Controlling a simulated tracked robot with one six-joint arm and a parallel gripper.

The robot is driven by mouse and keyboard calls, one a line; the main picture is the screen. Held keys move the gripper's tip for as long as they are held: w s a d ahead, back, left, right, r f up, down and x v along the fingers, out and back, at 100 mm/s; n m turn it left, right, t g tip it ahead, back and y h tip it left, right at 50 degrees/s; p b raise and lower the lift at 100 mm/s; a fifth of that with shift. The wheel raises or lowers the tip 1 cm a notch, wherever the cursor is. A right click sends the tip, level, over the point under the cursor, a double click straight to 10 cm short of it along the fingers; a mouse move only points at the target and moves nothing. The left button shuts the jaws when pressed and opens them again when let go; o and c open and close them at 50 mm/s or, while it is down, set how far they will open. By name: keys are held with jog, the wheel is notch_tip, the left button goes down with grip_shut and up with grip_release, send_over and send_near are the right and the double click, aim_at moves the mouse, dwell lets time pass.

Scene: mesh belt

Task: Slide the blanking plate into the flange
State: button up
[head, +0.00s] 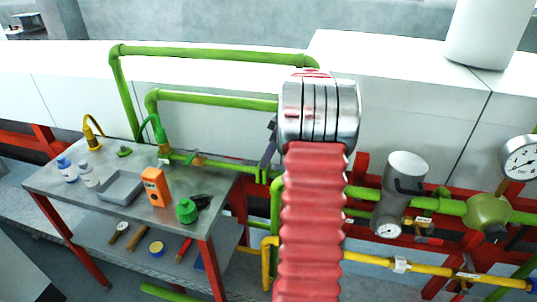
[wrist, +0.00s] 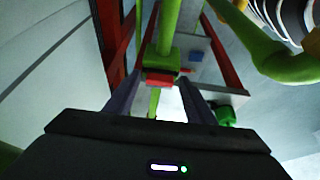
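My gripper (wrist: 163,82) has two dark fingers pointing away from the wrist camera, with a visible gap between them. Just beyond and between the fingertips is a green pipe fitting (wrist: 162,62) that looks like the flange. A red piece (wrist: 159,79) sits against its near side. It may be the blanking plate, but I cannot tell for sure, nor whether the fingers touch it. In the head view a dark purplish finger of my gripper (head: 267,156) shows beside the green pipe; my red sleeved arm hides the rest.
A steel bench (head: 60,182) on the left holds bottles, a grey tray (head: 120,188), an orange meter (head: 155,186) and a green object (head: 187,210). Green pipes run behind my arm. A grey cylinder (head: 405,180), yellow pipe (head: 440,271) and gauge (head: 520,158) are on the right.

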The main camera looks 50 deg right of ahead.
jog(key=shift+o, duration=0.7)
jog(key=shift+r, duration=0.1)
jog(key=v, duration=1.3)
jog(key=shift+r, duration=0.2)
jog(key=shift+s, duration=0.1)
